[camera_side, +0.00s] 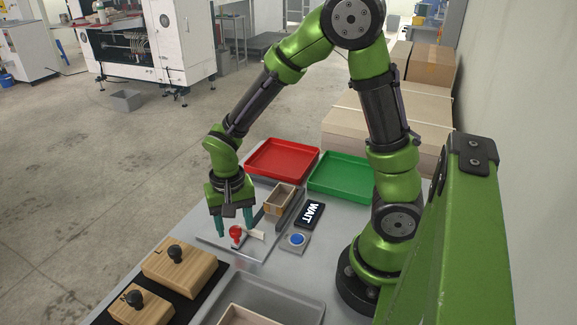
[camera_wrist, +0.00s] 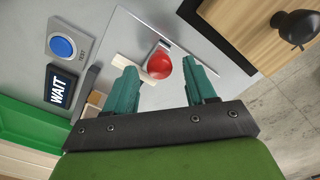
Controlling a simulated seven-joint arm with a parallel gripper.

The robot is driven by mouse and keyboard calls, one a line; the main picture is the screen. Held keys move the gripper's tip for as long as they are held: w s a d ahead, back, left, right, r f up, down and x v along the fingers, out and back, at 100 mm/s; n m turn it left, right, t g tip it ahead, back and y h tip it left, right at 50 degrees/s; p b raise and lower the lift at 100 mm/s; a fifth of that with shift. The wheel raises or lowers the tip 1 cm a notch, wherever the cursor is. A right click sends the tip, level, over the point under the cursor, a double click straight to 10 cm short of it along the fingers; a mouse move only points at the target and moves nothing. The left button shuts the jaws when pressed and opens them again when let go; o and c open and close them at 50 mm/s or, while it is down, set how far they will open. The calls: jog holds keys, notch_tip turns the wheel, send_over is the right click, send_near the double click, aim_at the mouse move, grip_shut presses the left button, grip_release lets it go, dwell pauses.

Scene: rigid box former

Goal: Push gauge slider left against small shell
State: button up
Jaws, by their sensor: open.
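The gauge slider, a red round knob (camera_side: 236,232) with a cream bar (camera_side: 254,235), stands on a light grey plate (camera_side: 215,243). The knob (camera_wrist: 160,66) and bar (camera_wrist: 128,68) also show in the wrist view. My gripper (camera_side: 234,229) is open and points down over the plate. In the wrist view its two teal fingers (camera_wrist: 163,74) appear on either side of the red knob, with gaps; I cannot tell whether either touches it. A small open wooden box (camera_side: 279,199), seemingly the small shell, stands behind the plate beside a dark rail (camera_side: 291,211).
A red tray (camera_side: 282,174) and a green tray (camera_side: 315,186) lie behind. A WAIT sign (camera_side: 309,214) and a blue button (camera_side: 297,239) are to the right. Two wooden blocks (camera_side: 200,268) with black knobs stand at front left; a grey tray (camera_side: 308,308) is in front.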

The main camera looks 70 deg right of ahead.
grip_shut()
dwell(0.3)
jog(key=d, duration=0.9)
grip_release()
jog(key=shift+r, duration=0.1)
